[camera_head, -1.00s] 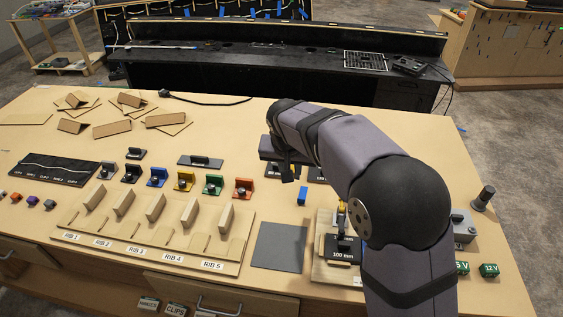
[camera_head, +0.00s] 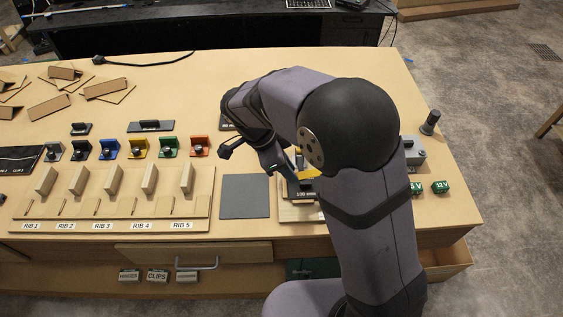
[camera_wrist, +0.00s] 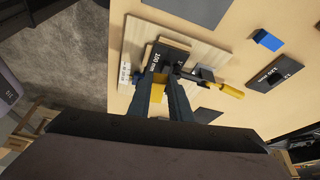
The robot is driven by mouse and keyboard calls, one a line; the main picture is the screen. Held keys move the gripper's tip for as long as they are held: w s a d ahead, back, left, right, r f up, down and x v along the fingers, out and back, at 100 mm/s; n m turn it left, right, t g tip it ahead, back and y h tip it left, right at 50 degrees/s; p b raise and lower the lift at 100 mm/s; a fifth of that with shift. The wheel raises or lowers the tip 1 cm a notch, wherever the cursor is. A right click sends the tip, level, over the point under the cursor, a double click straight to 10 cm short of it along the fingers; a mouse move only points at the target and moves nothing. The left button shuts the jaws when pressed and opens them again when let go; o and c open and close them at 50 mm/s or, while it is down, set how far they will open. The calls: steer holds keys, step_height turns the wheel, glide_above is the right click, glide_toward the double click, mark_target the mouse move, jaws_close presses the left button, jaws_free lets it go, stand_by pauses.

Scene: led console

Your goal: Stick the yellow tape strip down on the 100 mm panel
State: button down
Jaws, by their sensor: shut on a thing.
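In the wrist view, the dark 100 mm panel (camera_wrist: 168,60) sits on a light wooden fixture (camera_wrist: 205,50). My gripper (camera_wrist: 165,82) points down at the panel's near end, its fingers shut on the yellow tape strip (camera_wrist: 157,92), part of which shows between them. Whether the strip touches the panel cannot be told. In the head view, my gripper (camera_head: 283,168) is at the left side of the panel (camera_head: 303,191). My arm hides much of the fixture there.
A yellow-handled clamp (camera_wrist: 225,88) stands beside the panel on the fixture. A blue block (camera_wrist: 267,40) and another dark panel (camera_wrist: 273,75) lie nearby. A grey mat (camera_head: 245,196) and the rib rack (camera_head: 110,228) are left of the fixture in the head view.

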steer(key=shift+s+m+g, duration=0.1)
steer(key=shift+m+g, duration=0.3)
steer(key=shift+m, duration=0.7)
steer(key=shift+f, duration=0.15)
steer(key=b, duration=0.4)
glide_above(293, 194)
steer(key=a, duration=0.1)
steer(key=shift+a+f, duration=0.2)
steer(key=shift+f, duration=2.9)
steer(key=shift+f+b, duration=0.75)
steer(key=shift+f, duration=0.05)
steer(key=c, duration=1.5)
jaws_free()
steer(key=shift+c, duration=0.2)
steer(key=b+v, duration=0.2)
steer(key=v, duration=0.5)
steer(key=shift+r, duration=0.25)
